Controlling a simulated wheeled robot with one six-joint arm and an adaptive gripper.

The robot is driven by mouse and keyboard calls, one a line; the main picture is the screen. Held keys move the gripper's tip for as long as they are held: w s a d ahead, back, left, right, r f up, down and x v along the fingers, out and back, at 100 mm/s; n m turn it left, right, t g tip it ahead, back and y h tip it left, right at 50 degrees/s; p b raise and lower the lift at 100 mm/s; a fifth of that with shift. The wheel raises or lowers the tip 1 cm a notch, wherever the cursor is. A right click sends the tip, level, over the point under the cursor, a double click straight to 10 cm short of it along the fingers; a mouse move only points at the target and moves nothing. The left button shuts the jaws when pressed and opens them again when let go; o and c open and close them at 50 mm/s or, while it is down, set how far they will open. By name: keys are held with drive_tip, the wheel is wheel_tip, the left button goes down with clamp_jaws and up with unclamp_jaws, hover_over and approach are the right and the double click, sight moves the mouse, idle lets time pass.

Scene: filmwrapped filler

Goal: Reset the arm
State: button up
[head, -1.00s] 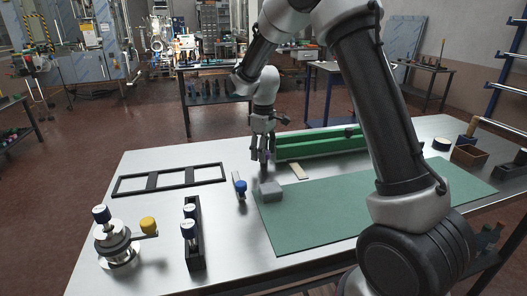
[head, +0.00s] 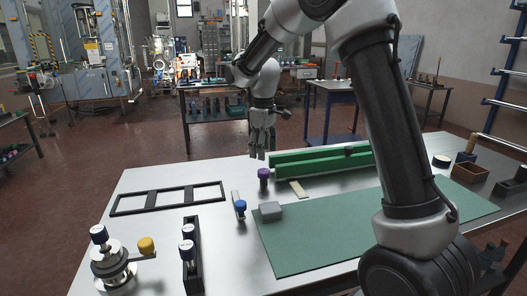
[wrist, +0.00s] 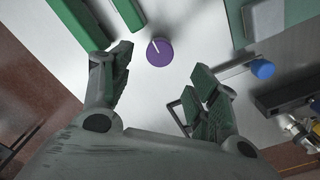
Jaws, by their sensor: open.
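My gripper (head: 261,142) hangs fingers-down above the back edge of the metal table (head: 150,185), left of the long green rail block (head: 320,160). In the wrist view its fingers (wrist: 163,78) are spread and nothing is between them. A purple-topped knob (head: 264,175) stands upright on the table below the gripper. It also shows in the wrist view (wrist: 159,52), beyond the fingertips and apart from them.
A grey block (head: 270,211) lies on the green mat (head: 320,235). A blue-capped part (head: 240,208) stands beside it.

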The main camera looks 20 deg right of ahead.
drive_tip(key=s+d+r+m+t, duration=0.1)
drive_tip(key=s+d+r+m, duration=0.2)
drive_tip(key=s, duration=0.8)
drive_tip(key=s+d+r+m+t, duration=0.2)
drive_tip(key=s+d, duration=0.4)
drive_tip(key=s, duration=0.5)
drive_tip(key=s+d+r+m+t, duration=0.1)
drive_tip(key=s+d+r+m, duration=0.3)
drive_tip(key=s, duration=0.8)
drive_tip(key=shift+d+r, duration=0.45)
drive_tip(key=shift+d, duration=0.4)
